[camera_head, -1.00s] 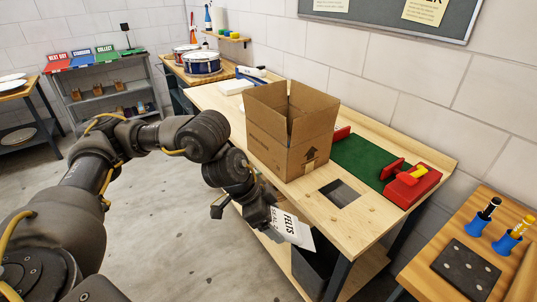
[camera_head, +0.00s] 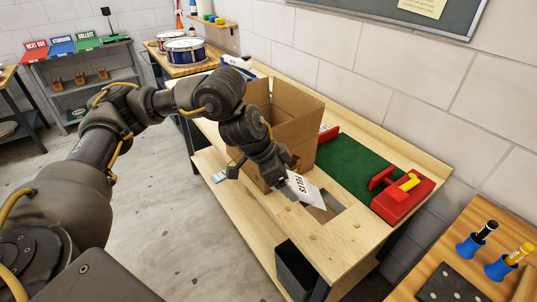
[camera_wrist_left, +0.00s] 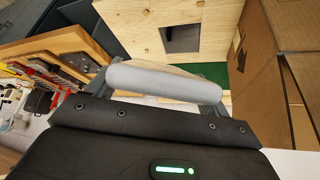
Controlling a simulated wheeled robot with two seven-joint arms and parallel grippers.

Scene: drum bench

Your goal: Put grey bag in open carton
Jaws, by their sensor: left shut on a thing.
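The grey bag (camera_head: 303,188), pale with a white label reading FELTS, hangs tilted from my left gripper (camera_head: 287,174). My left gripper is shut on its top; the rolled pale top of the bag (camera_wrist_left: 165,84) spans between the fingers in the left wrist view. The open carton (camera_head: 298,112) is brown cardboard with its flaps up and stands on the bench. My left arm and gripper cross in front of it and hide part of it. The bag is outside the carton, at its front right. The carton (camera_wrist_left: 292,28) fills the right of the wrist view. My right gripper is not in view.
The wooden bench (camera_head: 345,232) has a square dark opening (camera_head: 323,207) near the bag. A green mat (camera_head: 352,165) and a red fixture with a yellow handle (camera_head: 402,195) lie to the right. A black bin (camera_head: 296,270) is below the front edge.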

